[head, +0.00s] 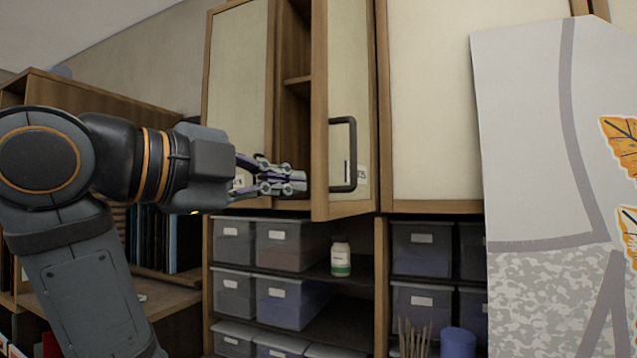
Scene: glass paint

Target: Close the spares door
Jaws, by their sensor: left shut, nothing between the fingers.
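The open cupboard door (349,75) has a cream panel, a wooden frame and a dark loop handle (343,154). It is hinged on its right and stands ajar, with the shelf inside (297,85) showing in the gap to its left. A label near the handle is partly hidden, and I cannot read it in full. My left gripper (302,181) is shut and empty, just left of the door's free edge near its lower end. I cannot tell whether it touches the edge. My right gripper is not in view.
A closed cream door (240,75) is to the left and another closed panel (430,110) to the right. Below are grey bins (290,244) and a white bottle (341,257) on shelves. A large sheet with orange leaf shapes (530,130) stands at right.

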